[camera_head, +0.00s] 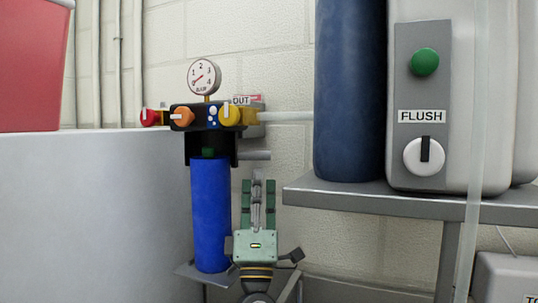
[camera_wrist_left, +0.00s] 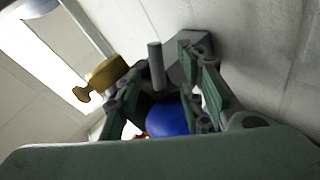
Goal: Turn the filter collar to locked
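The black filter collar (camera_head: 207,149) sits on top of the upright blue filter housing (camera_head: 210,215) in the head view. A grey handle bar (camera_head: 255,155) sticks out to the right of the collar. A small green mark (camera_head: 208,153) shows at the collar's front. My left gripper (camera_head: 258,184) points upward to the right of the blue housing, a little below the bar. In the left wrist view its fingers (camera_wrist_left: 165,95) are apart and hold nothing. The grey bar (camera_wrist_left: 155,66) and blue housing (camera_wrist_left: 168,118) show between or beyond them. My right gripper is not in view.
Above the collar are a pressure gauge (camera_head: 204,78) and red (camera_head: 149,117), orange (camera_head: 182,116) and yellow (camera_head: 230,115) valve knobs. A grey shelf (camera_head: 330,193) with a blue tank (camera_head: 350,90) and FLUSH unit (camera_head: 423,115) stands to the right. A large pale surface (camera_head: 90,215) fills the left.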

